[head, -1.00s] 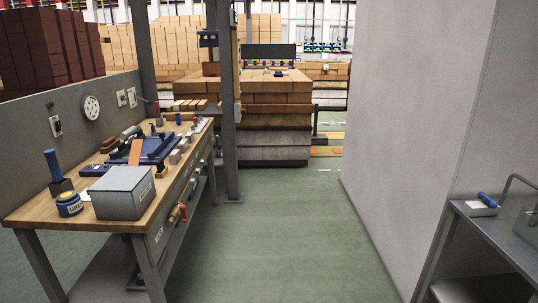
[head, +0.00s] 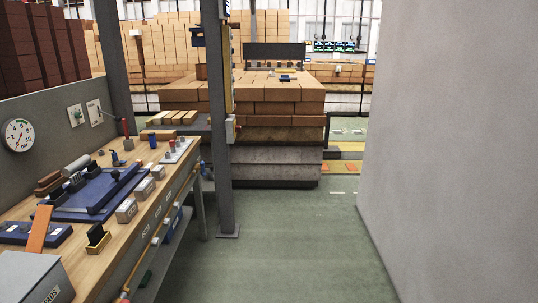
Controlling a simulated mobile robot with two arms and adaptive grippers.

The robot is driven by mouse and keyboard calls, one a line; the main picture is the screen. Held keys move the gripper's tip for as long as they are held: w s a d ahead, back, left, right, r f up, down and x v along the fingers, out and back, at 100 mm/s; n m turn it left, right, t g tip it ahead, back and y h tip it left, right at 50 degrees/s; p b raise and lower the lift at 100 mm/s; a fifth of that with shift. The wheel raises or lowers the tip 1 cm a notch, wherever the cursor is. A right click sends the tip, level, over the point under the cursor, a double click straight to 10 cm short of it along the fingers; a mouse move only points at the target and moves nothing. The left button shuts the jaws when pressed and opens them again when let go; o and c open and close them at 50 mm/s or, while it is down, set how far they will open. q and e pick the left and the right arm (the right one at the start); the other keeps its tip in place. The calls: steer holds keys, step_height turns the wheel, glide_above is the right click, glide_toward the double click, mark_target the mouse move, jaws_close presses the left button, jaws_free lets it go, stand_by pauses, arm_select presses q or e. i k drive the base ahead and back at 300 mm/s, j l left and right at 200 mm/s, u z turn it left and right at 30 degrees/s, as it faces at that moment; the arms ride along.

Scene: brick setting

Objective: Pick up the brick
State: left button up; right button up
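Many bricks are in the head view, and I cannot tell which one the task means. A large stack of tan bricks (head: 275,93) stands ahead on grey layers, beyond a grey post. Several tan bricks (head: 178,117) lie side by side on a dark surface left of it. A flat orange-brown block (head: 158,134) is at the far end of the workbench (head: 92,268). Dark red bricks (head: 38,48) are stacked at the upper left, behind a grey panel. Neither of my grippers is in view.
The workbench on the left holds a blue tray (head: 95,195), small grey boxes, an orange strip (head: 40,228) and a grey box (head: 35,278). A grey post (head: 225,140) stands past it. A grey wall (head: 450,130) bounds the right. Green floor (head: 285,250) between is clear.

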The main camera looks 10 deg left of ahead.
mark_target(160, 136)
steer(key=i, duration=1.75)
steer(key=i+l+u, duration=0.1)
steer(key=i+u, duration=0.25)
steer(key=i, duration=0.25)
steer(key=i+l+u, duration=0.35)
steer(key=i, duration=0.2)
steer(key=i+l+u, duration=0.35)
steer(key=i, duration=0.2)
